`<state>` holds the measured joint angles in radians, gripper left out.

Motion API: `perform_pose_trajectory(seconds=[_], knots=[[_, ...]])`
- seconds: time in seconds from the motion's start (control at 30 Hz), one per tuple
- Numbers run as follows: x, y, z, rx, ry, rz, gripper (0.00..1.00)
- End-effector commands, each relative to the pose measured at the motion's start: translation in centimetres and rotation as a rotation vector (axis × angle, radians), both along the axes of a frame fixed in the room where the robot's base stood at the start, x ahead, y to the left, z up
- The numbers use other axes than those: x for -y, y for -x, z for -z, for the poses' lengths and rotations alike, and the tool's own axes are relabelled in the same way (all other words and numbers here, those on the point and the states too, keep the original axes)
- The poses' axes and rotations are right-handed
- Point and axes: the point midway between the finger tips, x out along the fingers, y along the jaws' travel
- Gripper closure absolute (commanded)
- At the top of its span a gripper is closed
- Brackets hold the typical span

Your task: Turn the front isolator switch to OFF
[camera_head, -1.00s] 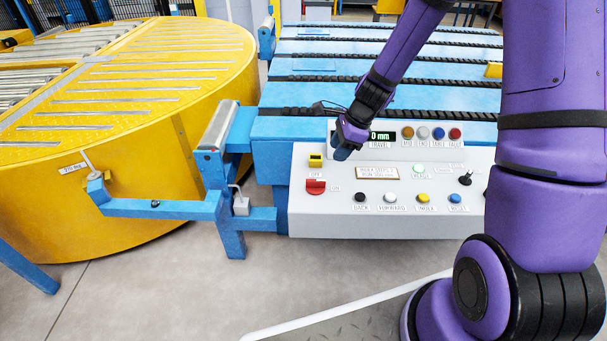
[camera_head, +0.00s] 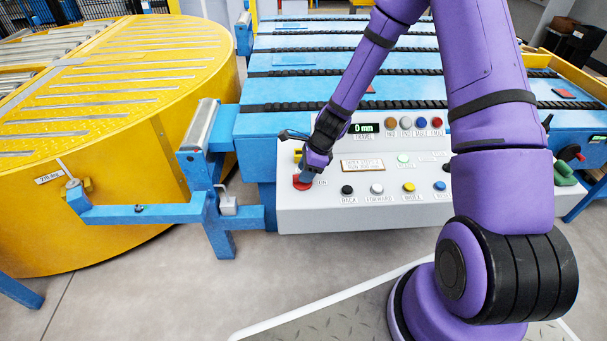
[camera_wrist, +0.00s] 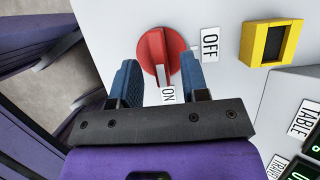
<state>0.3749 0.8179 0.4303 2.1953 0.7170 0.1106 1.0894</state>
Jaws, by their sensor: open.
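The front isolator switch (camera_wrist: 153,55) is a red round knob with a raised grip bar on the white control panel. In the wrist view its bar points toward the ON label (camera_wrist: 168,95), and the OFF label (camera_wrist: 210,45) is to its right. In the head view the red switch (camera_head: 301,183) is at the panel's left end, partly hidden by my gripper (camera_head: 305,176). In the wrist view my gripper (camera_wrist: 160,82) is open, its two blue fingers on either side of the knob's lower part. I cannot tell whether they touch it.
A yellow-framed dark switch (camera_wrist: 268,43) is close beside the isolator. The white control panel (camera_head: 330,215) carries several buttons, including black (camera_head: 347,190) and yellow (camera_head: 409,187) ones. A blue frame with a roller (camera_head: 201,125) stands left of the panel.

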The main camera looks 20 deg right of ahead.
Motion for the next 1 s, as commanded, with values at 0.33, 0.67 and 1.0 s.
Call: perform_pose_trajectory(seconds=[0.33, 0.67, 1.0], knots=[[-0.6, -0.2, 1.6, 0.000, 0.000, 0.000, 0.58], [-0.6, -0.2, 1.6, 0.000, 0.000, 0.000, 0.86], [-0.7, -0.2, 1.5, 0.001, 0.000, -0.014, 1.00]])
